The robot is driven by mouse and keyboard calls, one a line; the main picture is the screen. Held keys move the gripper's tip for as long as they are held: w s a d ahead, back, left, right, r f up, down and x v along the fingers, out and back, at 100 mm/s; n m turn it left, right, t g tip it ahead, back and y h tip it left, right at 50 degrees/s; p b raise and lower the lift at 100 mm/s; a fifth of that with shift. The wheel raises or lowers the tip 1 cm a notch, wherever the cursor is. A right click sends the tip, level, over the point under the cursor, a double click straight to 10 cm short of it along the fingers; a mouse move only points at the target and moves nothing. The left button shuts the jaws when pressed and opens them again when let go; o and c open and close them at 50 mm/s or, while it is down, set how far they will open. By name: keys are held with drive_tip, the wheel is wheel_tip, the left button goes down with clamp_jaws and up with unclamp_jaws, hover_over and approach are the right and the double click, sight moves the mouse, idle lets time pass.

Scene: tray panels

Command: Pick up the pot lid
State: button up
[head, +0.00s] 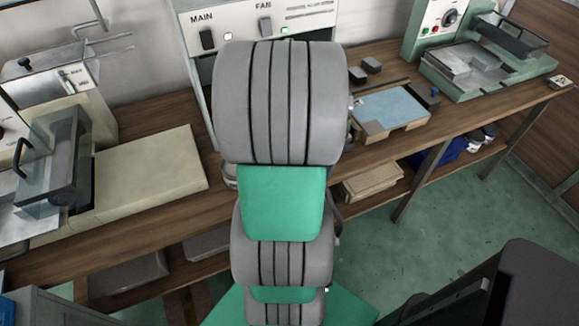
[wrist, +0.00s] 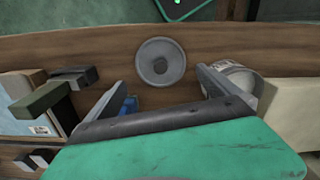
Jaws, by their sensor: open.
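A round grey disc with a raised rim and a small central knob, which looks like the pot lid (wrist: 146,76), lies on the wooden bench in the wrist view. My gripper (wrist: 160,79) is open, and its two grey fingers point toward the lid from below in that view. The lid appears just beyond the fingertips, between their lines, with nothing held. How high the fingers are above the bench I cannot tell. In the head view my arm covers the middle of the bench, and neither lid nor gripper shows.
A pale cylindrical object (wrist: 238,74) stands close beside the right finger in the wrist view. Dark blocks (wrist: 75,76) lie at left. The wooden bench (head: 160,226) carries a cream machine (head: 150,172) at left and a blue-topped tray (head: 392,107) at right.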

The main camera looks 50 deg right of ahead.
drive_tip(key=f, duration=0.7)
drive_tip(key=shift+w, duration=0.25)
drive_tip(key=c, duration=1)
